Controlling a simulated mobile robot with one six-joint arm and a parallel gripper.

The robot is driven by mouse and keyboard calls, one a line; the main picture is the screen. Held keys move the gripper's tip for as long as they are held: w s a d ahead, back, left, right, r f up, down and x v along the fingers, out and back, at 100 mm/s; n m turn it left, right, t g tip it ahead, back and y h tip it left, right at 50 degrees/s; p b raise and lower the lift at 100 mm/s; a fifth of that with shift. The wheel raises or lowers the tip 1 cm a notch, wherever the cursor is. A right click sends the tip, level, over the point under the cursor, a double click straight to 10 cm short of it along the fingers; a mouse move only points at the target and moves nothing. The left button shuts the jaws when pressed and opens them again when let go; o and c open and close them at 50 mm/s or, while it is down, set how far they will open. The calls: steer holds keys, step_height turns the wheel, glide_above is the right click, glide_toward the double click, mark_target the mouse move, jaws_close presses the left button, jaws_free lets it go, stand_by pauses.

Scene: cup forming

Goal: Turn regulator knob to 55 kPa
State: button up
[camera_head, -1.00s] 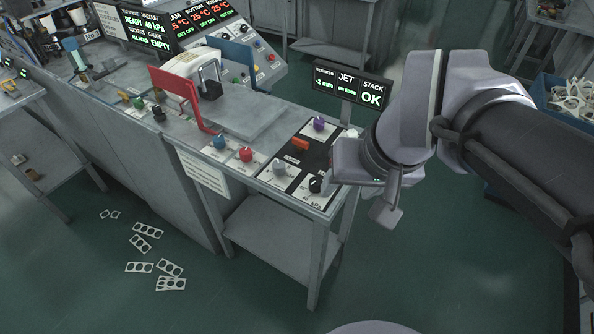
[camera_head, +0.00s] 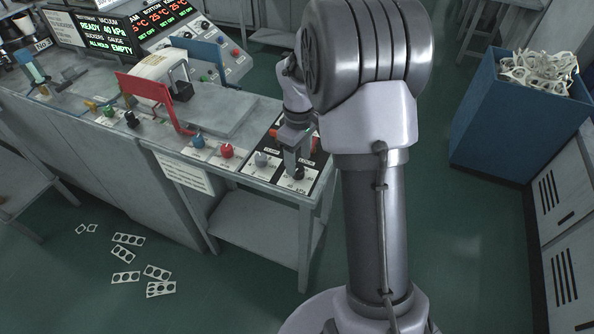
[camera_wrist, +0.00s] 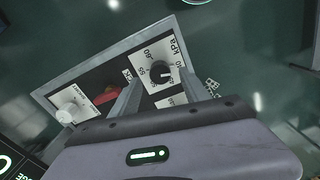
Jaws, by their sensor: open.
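The regulator knob (camera_head: 298,173) is black and sits on a white kPa plate at the near right corner of the bench panel. In the wrist view the knob (camera_wrist: 160,72) has a white pointer mark, with scale numbers around it and "kPa" printed beside it. The small numbers are hard to read. My gripper (camera_head: 291,163) is over the knob, pointing down. In the wrist view my gripper (camera_wrist: 166,84) is open, one finger on each side of the knob. I cannot tell whether either finger touches it.
A grey knob (camera_head: 261,158), a red knob (camera_head: 227,151) and a blue knob (camera_head: 198,141) line the bench front. An orange-red switch (camera_wrist: 107,94) is close to my left finger in the wrist view. A blue scrap bin (camera_head: 510,115) stands at right.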

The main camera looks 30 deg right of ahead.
mark_target(298, 168)
step_height(298, 168, down, 3)
steer(key=shift+f+b, duration=0.15)
steer(key=shift+b, duration=0.15)
steer(key=shift+c, duration=0.2)
jaws_close()
